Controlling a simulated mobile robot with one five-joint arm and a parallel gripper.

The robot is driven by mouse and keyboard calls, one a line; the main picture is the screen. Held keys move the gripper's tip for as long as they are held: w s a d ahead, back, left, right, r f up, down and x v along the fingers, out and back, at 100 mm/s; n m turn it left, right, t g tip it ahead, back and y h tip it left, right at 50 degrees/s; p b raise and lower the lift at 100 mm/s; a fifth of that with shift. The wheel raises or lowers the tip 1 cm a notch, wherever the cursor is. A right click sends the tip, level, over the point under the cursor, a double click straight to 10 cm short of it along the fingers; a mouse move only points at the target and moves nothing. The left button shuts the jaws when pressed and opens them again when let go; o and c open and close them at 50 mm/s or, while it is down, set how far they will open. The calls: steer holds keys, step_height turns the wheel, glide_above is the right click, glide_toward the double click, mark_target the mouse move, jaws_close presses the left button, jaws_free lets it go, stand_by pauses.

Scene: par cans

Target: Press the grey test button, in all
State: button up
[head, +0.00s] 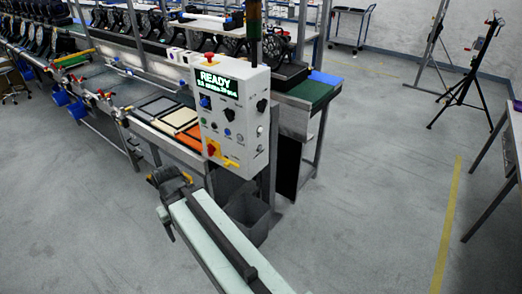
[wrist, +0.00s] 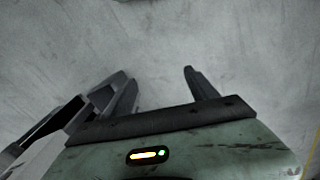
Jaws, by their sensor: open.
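The white control box (head: 234,116) stands upright at the end of the bench in the head view, its lit green display (head: 216,82) reading READY. Its face carries several knobs and buttons. A small greyish round control (head: 260,131) sits near its right edge; I cannot tell if it is the grey test button, as the labels are too small to read. My gripper (head: 167,182) is below and left of the box, apart from it. In the wrist view my gripper (wrist: 160,82) is open and empty over bare floor; the box is out of that view.
A red knob on yellow (head: 212,149) and a yellow switch (head: 231,162) sit low on the box. A grey bin (head: 246,208) stands under it, close to my arm. The bench (head: 165,127) with trays runs left. Floor at right is open up to a tripod (head: 470,85).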

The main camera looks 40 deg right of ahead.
jaws_close()
stand_by(1.5)
